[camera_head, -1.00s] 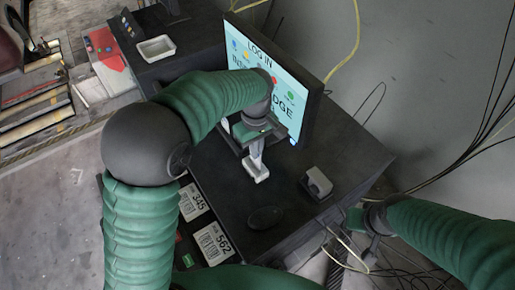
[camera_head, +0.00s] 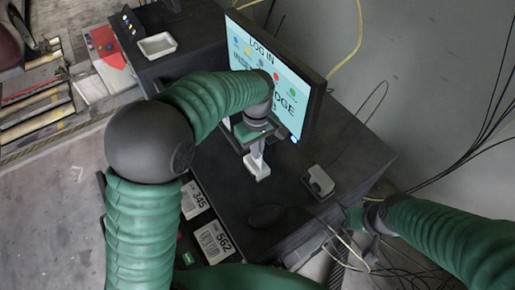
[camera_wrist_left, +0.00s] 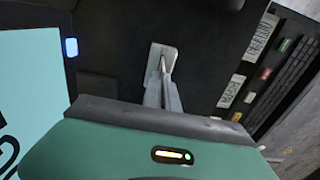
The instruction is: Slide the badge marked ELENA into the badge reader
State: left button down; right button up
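My left gripper (camera_head: 257,168) hangs over the dark desk in front of the monitor. Its pale fingers also show in the left wrist view (camera_wrist_left: 163,66), close together, with a pale flat piece at their tips. I cannot tell whether that piece is part of the fingers or something held. A small grey box (camera_head: 318,182), possibly the badge reader, stands on the desk to the right of this gripper, apart from it. No ELENA marking is readable. My right gripper (camera_head: 368,222) is low at the right; its fingers are unclear.
The monitor (camera_head: 275,70) shows a log-in screen. A dark mouse (camera_head: 266,216) lies near the desk's front edge. Labels reading 345 (camera_head: 196,198) and 562 (camera_head: 213,242) are on the lower left side. Loose cables (camera_head: 388,255) hang at the right. A white tray (camera_head: 157,45) stands at the back left.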

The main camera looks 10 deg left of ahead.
pick_arm(q)
jog(key=shift+f+b, duration=0.7)
jog(key=shift+f, duration=0.65)
jog(key=c, duration=2.1)
grip_release()
jog(key=o, duration=0.5)
jog(key=shift+r, duration=0.35)
notch_tip(320, 180, up, 16)
jog(key=b, duration=0.3)
